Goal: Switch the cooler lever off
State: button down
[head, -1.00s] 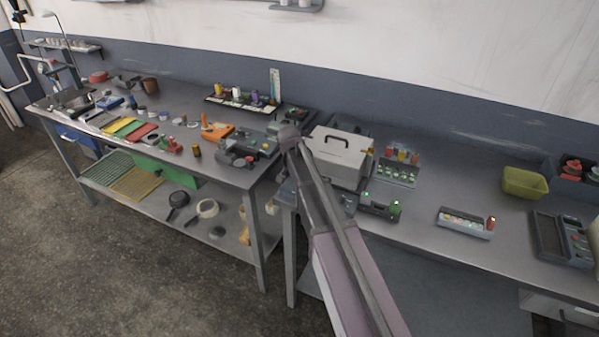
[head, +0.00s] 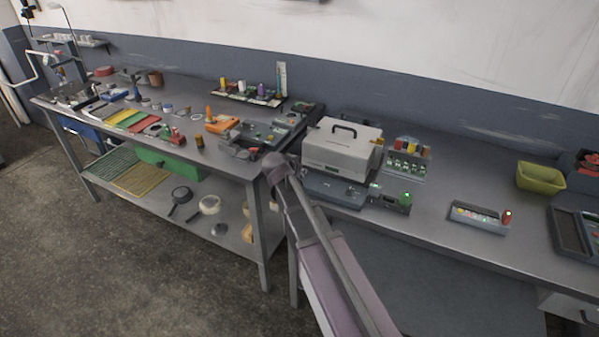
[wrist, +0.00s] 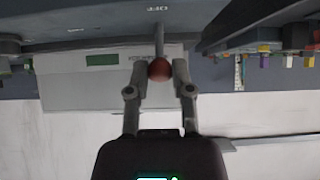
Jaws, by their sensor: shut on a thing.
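In the wrist view, which is upside down, a lever with a round red knob (wrist: 159,69) and a thin grey stem stands in front of a pale box. The word OFF (wrist: 158,9) is printed on the grey surface near the stem. My gripper (wrist: 160,76) has a finger on each side of the knob and is shut on it. In the head view, the white box with a black handle (head: 340,148) stands on a dark grey base (head: 335,187) on the right bench. My arm hides the gripper there, and the lever cannot be made out.
The left bench (head: 225,160) carries many small items. Bare bench top lies between the tray and the bin.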

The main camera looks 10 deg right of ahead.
jog(key=c, duration=0.5)
grip_release()
jog(key=shift+w+r+p, duration=0.15)
jog(key=shift+r+p, duration=0.05)
jog(key=shift+p, duration=0.25)
